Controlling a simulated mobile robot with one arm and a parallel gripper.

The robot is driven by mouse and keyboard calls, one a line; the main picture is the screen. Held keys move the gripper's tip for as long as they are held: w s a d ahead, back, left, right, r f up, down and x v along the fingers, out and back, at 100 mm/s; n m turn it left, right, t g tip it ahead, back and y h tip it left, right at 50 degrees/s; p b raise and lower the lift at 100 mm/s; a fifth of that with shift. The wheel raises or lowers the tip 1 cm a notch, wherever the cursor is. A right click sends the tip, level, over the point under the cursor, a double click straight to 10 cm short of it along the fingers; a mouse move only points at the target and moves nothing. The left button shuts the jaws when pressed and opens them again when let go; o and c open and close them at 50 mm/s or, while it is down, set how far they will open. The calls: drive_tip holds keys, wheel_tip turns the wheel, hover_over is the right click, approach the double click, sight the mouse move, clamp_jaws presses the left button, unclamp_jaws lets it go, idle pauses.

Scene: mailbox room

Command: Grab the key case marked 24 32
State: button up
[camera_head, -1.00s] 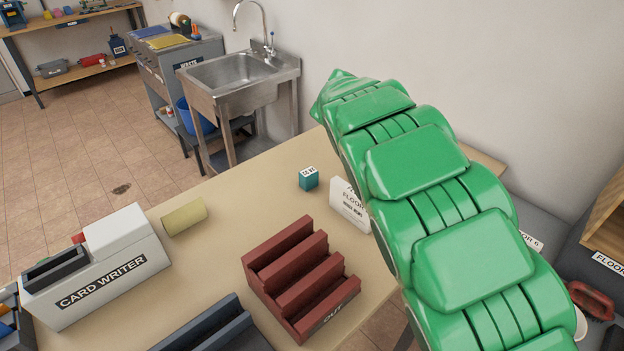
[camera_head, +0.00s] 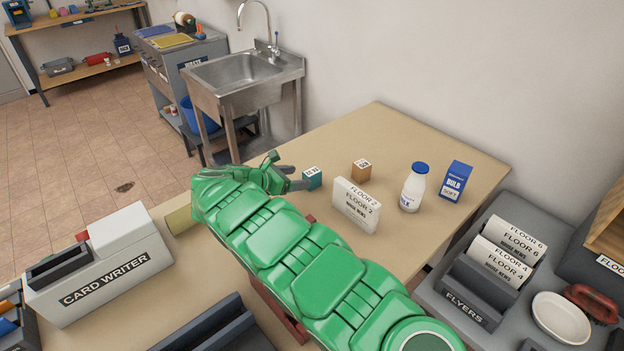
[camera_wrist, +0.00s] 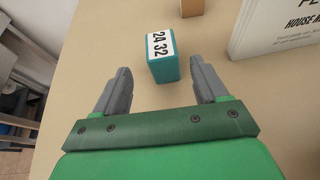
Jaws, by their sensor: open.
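The key case (camera_head: 312,180) is a small teal block with a white label on top, standing on the tan table (camera_head: 420,142). In the wrist view the key case (camera_wrist: 163,68) shows its label reading 24 32, ahead of and between the line of my two grey fingers. My gripper (camera_head: 297,179) is open and empty, low over the table just left of the key case in the head view. In the wrist view my gripper (camera_wrist: 160,80) has its fingers spread wide on either side, with the case's near end around fingertip level. I cannot tell whether a finger touches it.
An orange-brown block (camera_head: 361,169) stands just beyond the key case. A white Floor 2 card (camera_head: 357,205) stands close to its right. A milk bottle (camera_head: 413,188) and a blue box (camera_head: 455,181) are further right. A sink (camera_head: 243,75) is behind. The table's far corner is clear.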

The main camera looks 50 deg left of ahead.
sight(312, 179)
drive_tip(key=shift+s+a+f, duration=0.1)
drive_tip(key=shift+s+f, duration=0.2)
drive_tip(key=shift+f, duration=0.2)
drive_tip(key=shift+d+x, duration=0.1)
drive_tip(key=shift+x, duration=1.75)
drive_tip(key=shift+d+x, duration=0.15)
drive_tip(key=shift+x, duration=1.75)
drive_tip(key=c, duration=1.1)
